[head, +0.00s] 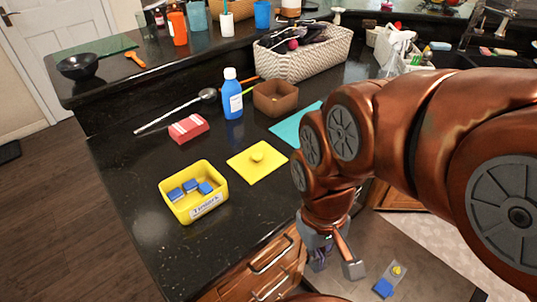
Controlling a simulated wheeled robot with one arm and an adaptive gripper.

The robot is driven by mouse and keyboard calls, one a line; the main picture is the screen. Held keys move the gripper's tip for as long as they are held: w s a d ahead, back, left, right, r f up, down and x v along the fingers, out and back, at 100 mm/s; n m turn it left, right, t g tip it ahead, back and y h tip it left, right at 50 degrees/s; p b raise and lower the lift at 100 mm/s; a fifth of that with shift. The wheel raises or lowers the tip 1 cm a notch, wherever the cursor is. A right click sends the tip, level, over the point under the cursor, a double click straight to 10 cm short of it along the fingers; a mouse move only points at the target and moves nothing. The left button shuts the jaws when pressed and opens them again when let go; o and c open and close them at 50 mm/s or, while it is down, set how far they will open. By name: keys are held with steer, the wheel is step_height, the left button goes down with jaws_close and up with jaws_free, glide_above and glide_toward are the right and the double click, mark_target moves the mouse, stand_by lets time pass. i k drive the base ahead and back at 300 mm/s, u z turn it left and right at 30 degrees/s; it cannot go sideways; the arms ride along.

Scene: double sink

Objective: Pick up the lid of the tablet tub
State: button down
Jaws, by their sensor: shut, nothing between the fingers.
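The tablet tub (194,192) is a yellow open box with a label on its front, standing near the counter's front edge. Several blue tablets lie inside it. A flat yellow square lid (257,162) with a round knob lies on the counter to the right of the tub, apart from it. My gripper (335,268) hangs below my copper arm, to the right of and lower than the lid in the picture, past the counter's front edge. It is shut and empty.
A blue bottle (232,95), a brown bowl (275,97), a red packet (188,128) and a ladle (178,110) stand or lie behind the lid. A teal cloth (290,128) lies beside it, partly behind my arm. A wicker basket (305,58) is farther back.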

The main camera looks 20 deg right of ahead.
mark_target(253, 163)
steer(key=k, duration=0.5)
steer(key=u, duration=1.35)
steer(key=i, duration=0.6)
steer(key=z, duration=0.4)
